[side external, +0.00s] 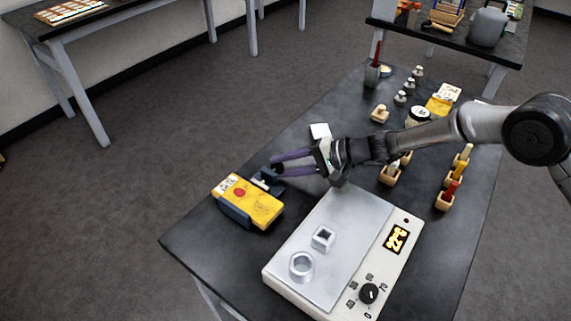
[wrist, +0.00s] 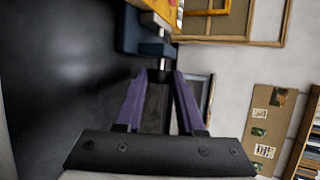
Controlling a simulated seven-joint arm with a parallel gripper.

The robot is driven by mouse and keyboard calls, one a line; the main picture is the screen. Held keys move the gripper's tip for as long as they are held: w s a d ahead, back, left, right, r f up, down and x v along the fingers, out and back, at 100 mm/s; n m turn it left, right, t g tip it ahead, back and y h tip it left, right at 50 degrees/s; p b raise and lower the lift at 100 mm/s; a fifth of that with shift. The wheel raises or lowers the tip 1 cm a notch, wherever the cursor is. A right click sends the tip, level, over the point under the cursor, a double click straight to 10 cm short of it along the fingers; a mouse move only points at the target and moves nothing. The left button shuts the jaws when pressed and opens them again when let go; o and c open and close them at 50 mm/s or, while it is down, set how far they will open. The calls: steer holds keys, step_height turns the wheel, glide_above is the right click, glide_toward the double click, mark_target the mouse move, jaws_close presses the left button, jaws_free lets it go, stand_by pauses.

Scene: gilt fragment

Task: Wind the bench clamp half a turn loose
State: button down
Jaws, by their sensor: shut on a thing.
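The bench clamp (side external: 234,214) is dark blue and sits near the left edge of the dark bench, with a yellow block (side external: 258,207) in it. The block bears a white label and a red dot. The clamp's blue body also shows at the top of the wrist view (wrist: 154,48), with a silver screw rod. My gripper (side external: 276,166) has two purple fingers, level, reaching left to the clamp's screw end. It is shut on the clamp's dark knob (wrist: 159,76), which the fingers partly hide.
A hotplate (side external: 345,225) with a metal ring and a small square piece stands in front of my gripper, to the right. Wooden holders with coloured sticks (side external: 452,190), small weights and a pen cup (side external: 372,76) stand farther back. The bench's left edge is close to the clamp.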

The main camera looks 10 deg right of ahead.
steer(key=c, duration=0.6)
jaws_free()
steer(key=shift+s, duration=0.1)
steer(key=shift+o, duration=0.4)
steer(key=shift+f, duration=0.1)
steer(key=shift+d, duration=0.1)
steer(key=shift+g+h, duration=0.3)
steer(key=shift+a+g+h, duration=0.2)
steer(key=shift+g+h, duration=0.2)
steer(key=shift+h, duration=0.2)
steer(key=shift+w+a+r+m+g+h, duration=0.15)
steer(key=shift+m+g+h, duration=0.1)
steer(key=shift+g+h, duration=0.15)
steer(key=shift+w+d+r+m+g+h, duration=0.15)
steer(key=shift+m+g+h, duration=0.15)
steer(key=shift+h, duration=0.2)
steer(key=v, duration=1.4)
steer(key=shift+s+d, duration=0.2)
steer(key=shift+d, duration=0.2)
